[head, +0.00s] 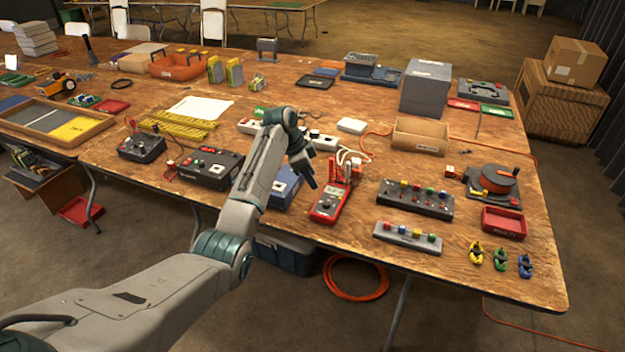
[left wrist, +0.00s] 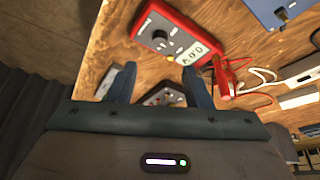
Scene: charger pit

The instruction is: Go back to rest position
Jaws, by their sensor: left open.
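My left gripper (head: 308,172) is over the wooden table, near a red multimeter (head: 328,204) and a blue box (head: 283,188). In the left wrist view its two fingers (left wrist: 158,86) stand apart with nothing held between them. The red multimeter also shows in the wrist view (left wrist: 188,44), beyond the fingertips. My left arm reaches in from the lower left and hides part of the table's front edge and part of the blue box. My right gripper is not in view.
A button panel (head: 414,199) and a colored-knob strip (head: 407,238) lie right of the multimeter. Behind are a white power strip (head: 322,140), a wooden tray (head: 419,137) and a gray box (head: 425,87). An orange cable coil (head: 355,279) lies on the floor below the table's front edge.

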